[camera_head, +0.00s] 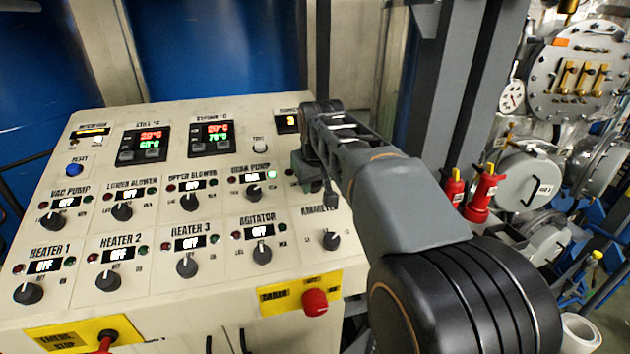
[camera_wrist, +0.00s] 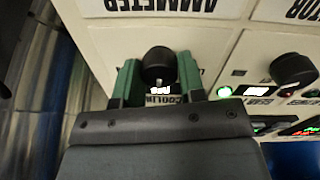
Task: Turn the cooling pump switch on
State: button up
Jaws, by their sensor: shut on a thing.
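The cooling pump switch is a round black knob (camera_wrist: 158,62) in the wrist view, with a partly covered label beginning "COOLIN" and a small lit display beside it. My gripper (camera_wrist: 160,78) has its two green fingers on either side of this knob, shut on it. The display is mostly covered, so I cannot read its state. In the head view my gripper (camera_head: 327,190) is at the right edge of the sloped control panel (camera_head: 225,290), and it hides the knob there.
A neighbouring pump knob (camera_head: 254,195) has a lit green lamp. The ammeter knob (camera_head: 331,240) is just below my gripper. A red button (camera_head: 315,302) and an emergency stop (camera_head: 105,340) are on the panel's front. Red extinguisher-like bottles (camera_head: 481,193) stand to the right.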

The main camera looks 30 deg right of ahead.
jog(key=m, duration=1.1)
jog(key=shift+m, duration=0.6)
jog(key=o, duration=0.9)
jog(key=shift+b, duration=0.3)
jog(key=v, duration=1.4)
jog(key=shift+w, duration=0.25)
